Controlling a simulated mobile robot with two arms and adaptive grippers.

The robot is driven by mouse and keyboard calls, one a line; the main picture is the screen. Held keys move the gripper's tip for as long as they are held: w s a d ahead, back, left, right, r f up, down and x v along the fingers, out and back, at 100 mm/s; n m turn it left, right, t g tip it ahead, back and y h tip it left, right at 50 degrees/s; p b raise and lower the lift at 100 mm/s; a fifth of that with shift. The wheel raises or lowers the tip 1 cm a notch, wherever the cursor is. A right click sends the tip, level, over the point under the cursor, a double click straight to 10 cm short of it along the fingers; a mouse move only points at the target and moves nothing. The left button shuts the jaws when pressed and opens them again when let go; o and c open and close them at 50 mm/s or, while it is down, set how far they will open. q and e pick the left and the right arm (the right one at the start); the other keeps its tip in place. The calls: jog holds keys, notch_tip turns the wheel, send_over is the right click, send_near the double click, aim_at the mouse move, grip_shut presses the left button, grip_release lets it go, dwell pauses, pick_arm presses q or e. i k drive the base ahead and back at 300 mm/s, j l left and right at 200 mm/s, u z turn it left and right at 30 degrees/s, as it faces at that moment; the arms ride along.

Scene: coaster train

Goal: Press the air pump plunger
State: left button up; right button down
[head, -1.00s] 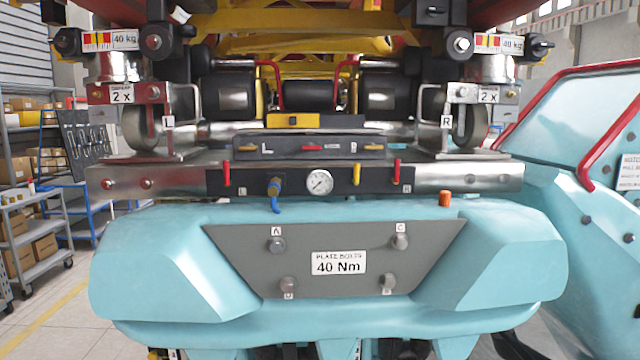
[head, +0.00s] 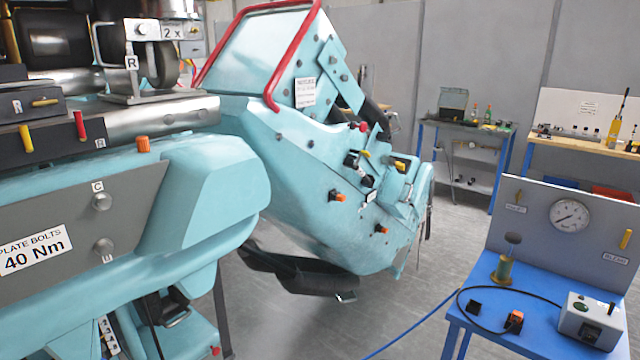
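What looks like the air pump (head: 503,269) stands on the blue table (head: 458,311) at the lower right of the head view.
The turquoise coaster car (head: 310,190) fills the left and middle. Open floor lies between.

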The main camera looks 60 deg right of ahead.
aim_at(513, 238)
jog(key=k+l+z, duration=0.15)
jog(key=k+l, duration=0.15)
jog(key=k+l+z, duration=0.25)
jog(key=k+l, duration=0.25)
jog(key=l, duration=0.25)
jog(key=k+l+z, duration=0.15)
jog(key=l, duration=0.25)
jog(key=k+l+z, duration=0.15)
jog(key=k+l, duration=0.2)
jog(key=k+l+z, duration=0.15)
jog(key=l, duration=0.35)
jog(key=k+l+z, duration=0.1)
jog(key=l, duration=0.4)
jog(key=k+l+z, duration=0.15)
jog(key=l, duration=0.3)
jog(key=k, duration=0.1)
